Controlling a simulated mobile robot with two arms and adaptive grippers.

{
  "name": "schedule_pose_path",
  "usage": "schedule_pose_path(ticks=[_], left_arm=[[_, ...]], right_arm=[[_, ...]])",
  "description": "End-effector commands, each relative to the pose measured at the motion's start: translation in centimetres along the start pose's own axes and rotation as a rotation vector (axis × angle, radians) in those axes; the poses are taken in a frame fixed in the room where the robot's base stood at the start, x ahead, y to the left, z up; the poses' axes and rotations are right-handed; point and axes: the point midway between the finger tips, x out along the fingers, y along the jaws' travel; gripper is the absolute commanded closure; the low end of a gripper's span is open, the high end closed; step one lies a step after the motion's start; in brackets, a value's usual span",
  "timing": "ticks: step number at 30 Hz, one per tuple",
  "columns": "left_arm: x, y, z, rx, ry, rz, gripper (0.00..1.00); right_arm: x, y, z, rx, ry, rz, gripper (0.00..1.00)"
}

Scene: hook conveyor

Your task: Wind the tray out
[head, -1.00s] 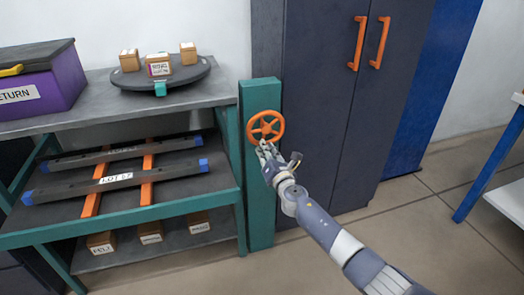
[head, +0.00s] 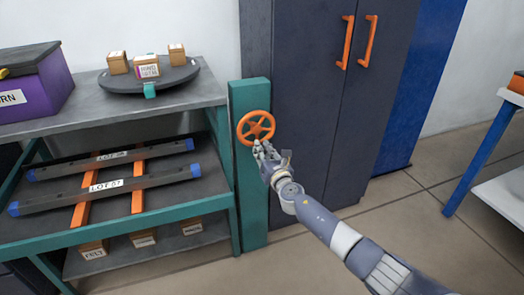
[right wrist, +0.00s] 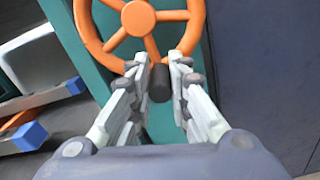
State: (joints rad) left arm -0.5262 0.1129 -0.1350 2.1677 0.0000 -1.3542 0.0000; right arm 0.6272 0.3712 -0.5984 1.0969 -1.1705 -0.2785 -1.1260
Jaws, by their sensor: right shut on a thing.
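An orange handwheel (head: 256,127) with spokes is mounted on a teal post (head: 249,215) in front of a dark cabinet. My right gripper (head: 262,149) is at the bottom of its rim. In the right wrist view its fingers (right wrist: 160,82) are shut on the wheel's dark handle (right wrist: 159,85), below the orange wheel (right wrist: 138,20). Left of the post, a teal-framed bench has a dark middle level (head: 190,185) with orange rails and two long dark bars (head: 120,188) labelled as lots. I cannot tell whether this level is the tray. My left gripper is not in view.
On the bench top, a round dark stand (head: 150,82) holds small boxes beside a purple bin (head: 35,95). Several boxes (head: 143,238) sit on the lowest shelf. The dark cabinet (head: 310,100) has orange handles. A blue-legged table (head: 480,155) stands right. Floor between is clear.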

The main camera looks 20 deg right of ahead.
Motion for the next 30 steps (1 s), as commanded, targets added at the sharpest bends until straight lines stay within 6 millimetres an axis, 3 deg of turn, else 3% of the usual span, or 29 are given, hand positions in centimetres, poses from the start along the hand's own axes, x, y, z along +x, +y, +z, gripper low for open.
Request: schedule_pose_path(ticks=[3,4,6,20,30], left_arm=[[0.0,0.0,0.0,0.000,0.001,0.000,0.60],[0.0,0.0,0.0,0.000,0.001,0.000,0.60],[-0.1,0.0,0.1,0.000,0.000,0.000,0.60],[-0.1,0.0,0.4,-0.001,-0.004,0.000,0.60],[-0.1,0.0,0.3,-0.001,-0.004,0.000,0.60]], right_arm=[[0.0,-0.2,-0.1,0.000,0.002,-0.003,1.00],[0.0,-0.2,-0.1,0.000,0.002,-0.003,0.78],[0.0,-0.2,-0.1,0.000,0.002,-0.003,0.63],[-0.5,-0.1,0.0,0.000,-0.001,-0.002,0.63],[-4.7,-0.1,-0.1,0.000,0.001,0.000,0.63]])
